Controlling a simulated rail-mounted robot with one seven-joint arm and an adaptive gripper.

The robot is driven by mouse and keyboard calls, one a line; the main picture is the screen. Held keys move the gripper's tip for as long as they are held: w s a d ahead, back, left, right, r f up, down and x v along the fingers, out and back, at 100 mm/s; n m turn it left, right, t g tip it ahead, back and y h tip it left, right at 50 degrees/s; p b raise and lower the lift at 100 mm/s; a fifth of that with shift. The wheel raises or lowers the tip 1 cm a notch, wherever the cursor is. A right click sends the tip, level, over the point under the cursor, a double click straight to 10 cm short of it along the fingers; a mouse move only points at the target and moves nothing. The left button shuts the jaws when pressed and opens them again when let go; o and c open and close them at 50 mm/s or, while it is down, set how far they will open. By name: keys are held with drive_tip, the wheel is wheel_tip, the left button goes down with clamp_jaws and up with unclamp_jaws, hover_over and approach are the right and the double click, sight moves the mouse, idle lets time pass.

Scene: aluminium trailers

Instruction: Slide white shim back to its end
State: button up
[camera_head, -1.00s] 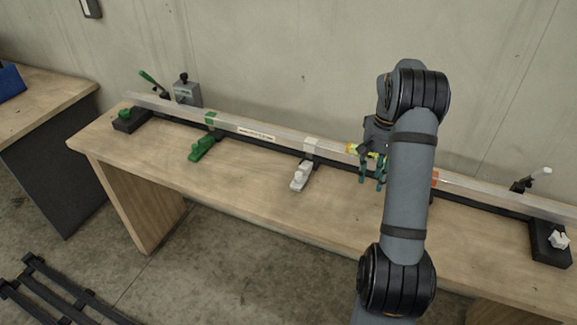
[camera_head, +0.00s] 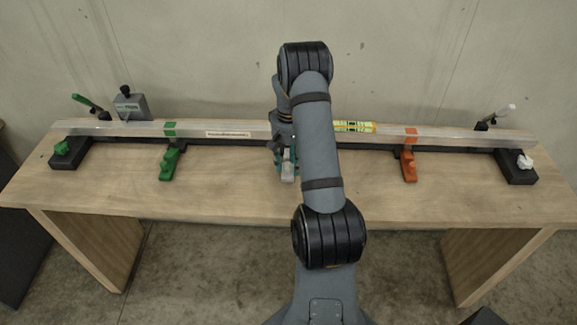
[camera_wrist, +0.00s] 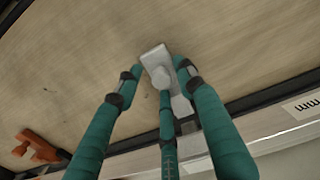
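The white shim (camera_head: 288,177) lies on the bench at the front side of the long bar (camera_head: 240,130), near the middle. My gripper (camera_head: 286,160) is over it, and my arm partly hides it. In the wrist view the light grey-white shim (camera_wrist: 155,56) lies between the teal fingers of my gripper (camera_wrist: 158,67). A finger stands on each side and a third lies over its near part. Small gaps seem to show beside the side fingertips, so the gripper looks open around the shim. A white knob (camera_head: 525,162) sits on the black right end block (camera_head: 517,175).
A green shim (camera_head: 170,164) and an orange shim (camera_head: 409,166) stand left and right along the bar. A yellow level (camera_head: 354,127) is on the bar. A green knob (camera_head: 62,148) sits on the left end block (camera_head: 69,160). A grey box (camera_head: 130,107) stands behind. The bench front is clear.

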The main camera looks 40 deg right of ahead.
drive_tip(key=shift+w+a+f, duration=0.1)
drive_tip(key=shift+a+f, duration=0.05)
drive_tip(key=shift+f, duration=1)
drive_tip(key=shift+c, duration=1.1)
clamp_jaws()
drive_tip(key=shift+w, duration=0.1)
